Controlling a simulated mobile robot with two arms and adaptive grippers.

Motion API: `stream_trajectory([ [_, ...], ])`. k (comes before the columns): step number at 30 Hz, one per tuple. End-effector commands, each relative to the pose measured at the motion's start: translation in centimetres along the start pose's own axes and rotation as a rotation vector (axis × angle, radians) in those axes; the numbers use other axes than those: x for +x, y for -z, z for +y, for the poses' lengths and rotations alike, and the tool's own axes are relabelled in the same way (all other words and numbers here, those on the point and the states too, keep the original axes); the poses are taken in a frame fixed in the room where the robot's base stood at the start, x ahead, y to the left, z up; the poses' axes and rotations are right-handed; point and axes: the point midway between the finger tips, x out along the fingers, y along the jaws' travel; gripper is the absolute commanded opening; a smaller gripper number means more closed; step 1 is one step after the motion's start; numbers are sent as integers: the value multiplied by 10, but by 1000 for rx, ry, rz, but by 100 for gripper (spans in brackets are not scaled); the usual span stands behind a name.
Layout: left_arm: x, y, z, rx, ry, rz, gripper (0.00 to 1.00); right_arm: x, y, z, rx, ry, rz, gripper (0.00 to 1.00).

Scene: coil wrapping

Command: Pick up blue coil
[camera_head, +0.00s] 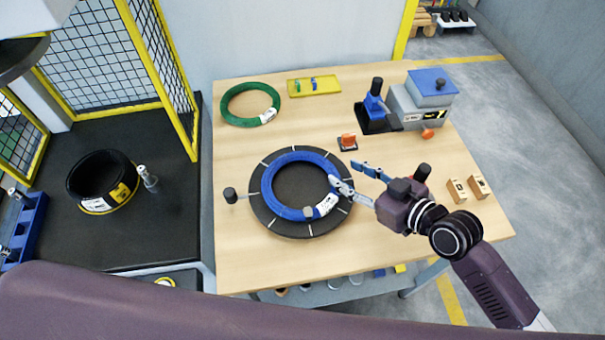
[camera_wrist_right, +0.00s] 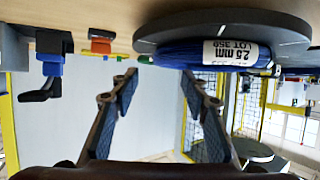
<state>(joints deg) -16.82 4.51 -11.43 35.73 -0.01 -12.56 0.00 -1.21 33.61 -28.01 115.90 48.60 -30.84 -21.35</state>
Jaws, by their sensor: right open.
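The blue coil (camera_head: 268,190) lies flat on a round dark disc (camera_head: 300,228) with white marks, on the wooden table. A white label sits on the coil's lower right part. In the right wrist view the blue coil (camera_wrist_right: 190,54) and its label show at the top, on the underside of the tilted picture. My right gripper (camera_head: 348,176) is open and empty, at the coil's right edge. One fingertip overlaps the coil's right side in the head view; I cannot tell whether it touches. Both fingers (camera_wrist_right: 158,88) show apart in the wrist view. My left gripper is not in view.
A green coil (camera_head: 230,112) and a yellow tray (camera_head: 314,87) lie at the table's back. A black coil (camera_head: 100,180) rests left. The table's front left is clear.

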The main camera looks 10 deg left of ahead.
Motion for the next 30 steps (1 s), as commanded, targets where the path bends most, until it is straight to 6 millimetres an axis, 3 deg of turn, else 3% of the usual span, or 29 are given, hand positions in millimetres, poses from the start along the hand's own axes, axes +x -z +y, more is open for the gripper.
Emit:
stream_trajectory([
  [9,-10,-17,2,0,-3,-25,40,28,0,0,2,0,0,42],
  [18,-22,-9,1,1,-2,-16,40,63,-3,0,2,0,1,42],
  [30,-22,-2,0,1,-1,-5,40,72,-5,0,0,0,-1,40],
])
